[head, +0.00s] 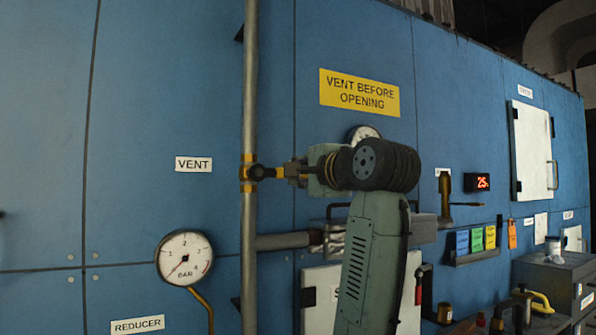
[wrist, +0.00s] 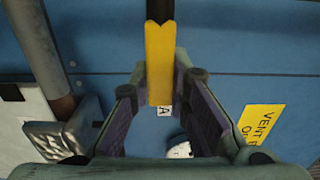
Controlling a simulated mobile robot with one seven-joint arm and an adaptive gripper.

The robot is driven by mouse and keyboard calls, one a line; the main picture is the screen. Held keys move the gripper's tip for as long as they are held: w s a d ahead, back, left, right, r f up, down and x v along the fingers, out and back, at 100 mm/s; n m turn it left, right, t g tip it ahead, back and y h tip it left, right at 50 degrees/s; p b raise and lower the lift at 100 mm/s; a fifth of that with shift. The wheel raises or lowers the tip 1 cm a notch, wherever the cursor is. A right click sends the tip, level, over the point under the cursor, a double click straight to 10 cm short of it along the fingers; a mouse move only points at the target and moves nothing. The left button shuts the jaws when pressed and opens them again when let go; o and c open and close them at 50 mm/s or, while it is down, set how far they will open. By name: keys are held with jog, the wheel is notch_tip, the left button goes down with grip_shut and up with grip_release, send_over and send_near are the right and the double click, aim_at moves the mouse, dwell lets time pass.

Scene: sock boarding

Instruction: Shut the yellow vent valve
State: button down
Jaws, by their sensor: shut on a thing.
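The yellow vent valve (head: 248,172) sits on a vertical grey pipe, beside the white VENT label (head: 194,164). Its handle points right, roughly level and across the pipe. My gripper (head: 290,172) comes in from the right and is shut on the handle's outer end. In the wrist view, the flat yellow handle (wrist: 160,62) lies between the two fingers of my gripper (wrist: 160,85), with a dark stem above it. The valve body is out of the wrist view. In the head view, my gripper hides part of the handle.
A yellow VENT BEFORE OPENING sign (head: 359,93) is above my arm. A round pressure gauge (head: 184,257) hangs at lower left, its needle near the low end. The vertical pipe (head: 250,80) stands before the blue wall. The wall area left of the pipe is mostly clear.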

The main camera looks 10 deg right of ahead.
jog(key=shift+f, duration=0.15)
jog(key=c, duration=1.5)
grip_release()
jog(key=v, duration=1.2)
